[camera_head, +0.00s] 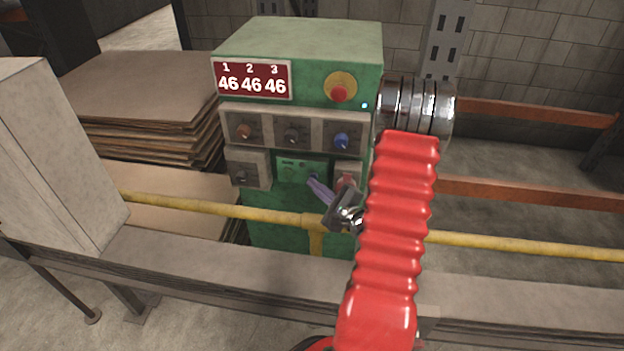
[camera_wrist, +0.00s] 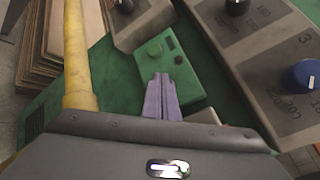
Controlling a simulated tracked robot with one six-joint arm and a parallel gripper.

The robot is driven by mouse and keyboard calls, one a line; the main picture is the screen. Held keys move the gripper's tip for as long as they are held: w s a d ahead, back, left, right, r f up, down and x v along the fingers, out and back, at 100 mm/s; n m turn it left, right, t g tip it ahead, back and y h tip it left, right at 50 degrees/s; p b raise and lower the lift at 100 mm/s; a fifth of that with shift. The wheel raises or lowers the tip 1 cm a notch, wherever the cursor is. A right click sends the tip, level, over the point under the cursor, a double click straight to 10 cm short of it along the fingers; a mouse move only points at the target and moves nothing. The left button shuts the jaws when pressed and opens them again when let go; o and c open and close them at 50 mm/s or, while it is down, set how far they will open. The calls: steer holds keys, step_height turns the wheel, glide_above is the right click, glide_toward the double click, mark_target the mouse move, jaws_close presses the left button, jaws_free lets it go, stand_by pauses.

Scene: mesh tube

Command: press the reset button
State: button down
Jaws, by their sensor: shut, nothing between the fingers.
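A green control cabinet (camera_head: 300,45) stands ahead. A small green panel (camera_head: 291,167) sits low on its front, between two grey boxes. I cannot read any reset label. My gripper (camera_head: 313,180) is shut and empty, its purple fingers pointing at the panel's right part. My gripper and wrist partly hide the lower right box.
Above are a red mushroom button (camera_head: 340,92) on yellow, a red display (camera_head: 252,78) reading 46 46 46, and a row of knobs (camera_head: 292,135). A yellow rail (camera_head: 220,209) crosses in front of the cabinet. Stacked boards (camera_head: 150,95) lie to the left.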

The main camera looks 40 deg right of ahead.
steer(key=shift+s+a, duration=0.9)
steer(key=shift+a, duration=0.3)
steer(key=shift+s+a, duration=0.9)
steer(key=shift+a, duration=0.3)
